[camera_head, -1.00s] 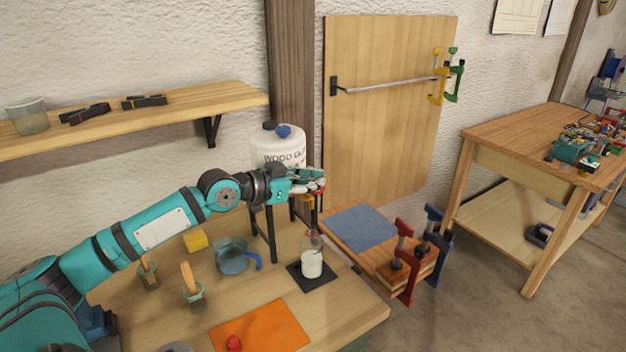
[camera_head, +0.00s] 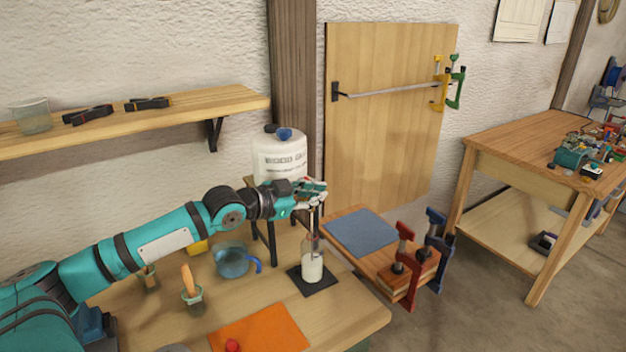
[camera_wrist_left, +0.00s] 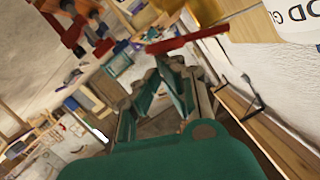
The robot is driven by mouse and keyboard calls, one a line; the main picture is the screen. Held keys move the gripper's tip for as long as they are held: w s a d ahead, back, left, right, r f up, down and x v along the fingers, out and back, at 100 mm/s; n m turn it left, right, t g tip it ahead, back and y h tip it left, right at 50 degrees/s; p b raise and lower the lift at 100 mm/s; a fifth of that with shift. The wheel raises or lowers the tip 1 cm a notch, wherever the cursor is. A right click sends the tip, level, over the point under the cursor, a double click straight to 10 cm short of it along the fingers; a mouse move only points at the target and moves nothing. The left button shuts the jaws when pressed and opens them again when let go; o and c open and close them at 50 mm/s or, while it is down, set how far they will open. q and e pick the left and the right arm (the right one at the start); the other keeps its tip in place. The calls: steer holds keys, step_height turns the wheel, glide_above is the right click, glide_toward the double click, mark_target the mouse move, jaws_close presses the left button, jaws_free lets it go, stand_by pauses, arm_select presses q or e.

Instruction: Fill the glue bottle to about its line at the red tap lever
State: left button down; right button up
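The glue bottle (camera_head: 312,268) stands upright on a black mat (camera_head: 317,285) under the tap of the white glue drum. White glue shows in its lower part; its line is too small to make out. My left gripper (camera_head: 318,193) is at the tap, in front of the drum (camera_head: 279,157). Its fingers (camera_wrist_left: 166,72) look apart, with nothing between them. The red tap lever (camera_wrist_left: 187,41) lies just beyond the fingertips in the left wrist view; contact cannot be told. In the head view the gripper mostly hides the lever. My right gripper is not in view.
A blue jug (camera_head: 232,262), a brush pot (camera_head: 192,297) and an orange sheet (camera_head: 262,332) are on the bench left of the bottle. Red (camera_head: 405,262) and blue (camera_head: 433,250) clamps hold wood at the right. A shelf (camera_head: 150,118) hangs behind the arm.

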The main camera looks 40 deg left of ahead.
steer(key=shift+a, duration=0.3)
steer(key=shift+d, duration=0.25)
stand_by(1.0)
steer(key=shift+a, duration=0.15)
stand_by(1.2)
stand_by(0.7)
